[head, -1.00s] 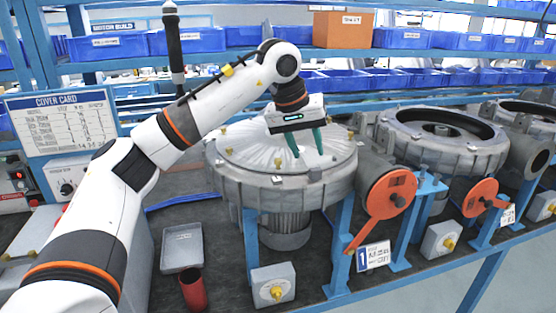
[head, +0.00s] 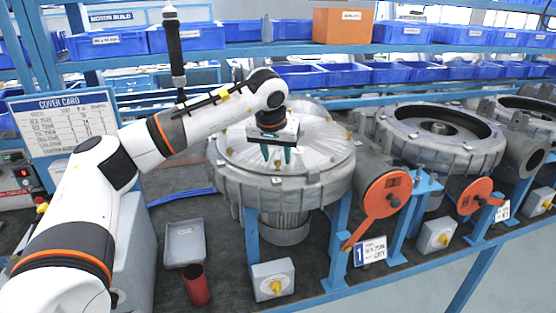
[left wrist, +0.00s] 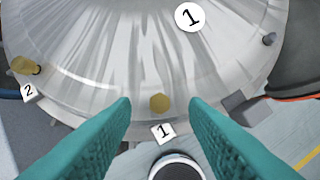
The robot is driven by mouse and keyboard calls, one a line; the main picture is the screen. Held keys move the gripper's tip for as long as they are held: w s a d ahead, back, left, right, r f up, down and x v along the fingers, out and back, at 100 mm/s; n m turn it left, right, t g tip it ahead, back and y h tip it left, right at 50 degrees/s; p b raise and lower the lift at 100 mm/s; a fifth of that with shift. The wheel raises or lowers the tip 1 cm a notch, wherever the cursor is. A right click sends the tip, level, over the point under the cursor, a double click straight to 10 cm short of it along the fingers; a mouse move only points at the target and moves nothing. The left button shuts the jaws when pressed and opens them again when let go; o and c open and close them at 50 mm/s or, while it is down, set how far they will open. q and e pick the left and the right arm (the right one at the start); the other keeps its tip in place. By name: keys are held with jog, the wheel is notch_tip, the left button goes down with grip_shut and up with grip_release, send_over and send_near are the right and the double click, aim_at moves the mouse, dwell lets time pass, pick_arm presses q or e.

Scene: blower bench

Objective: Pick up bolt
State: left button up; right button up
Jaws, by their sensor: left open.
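My left gripper (head: 277,162) is over the near rim of the round, clear-looking cover (head: 325,135) on the front blower housing. Its two teal fingers are apart with nothing held. In the left wrist view a yellow hex-headed bolt (left wrist: 158,103) sits at the cover's rim, between the open fingertips (left wrist: 160,110) in the picture; contact cannot be seen. A tag "1" (left wrist: 163,131) is just below it. Another yellow bolt (left wrist: 25,65) is at the left by a tag "2" (left wrist: 28,92). A grey stud (left wrist: 269,39) shows at the right. My right gripper is not seen.
An orange lever (head: 385,198) stands right of the housing. A grey tray (head: 184,243), a red cup (head: 196,285) and a grey box with a yellow knob (head: 273,279) are on the bench in front. A second blower (head: 440,140) stands to the right.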

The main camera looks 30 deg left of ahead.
pick_arm(q)
jog(key=shift+x, duration=1.1)
jog(key=shift+r, duration=0.1)
grip_shut()
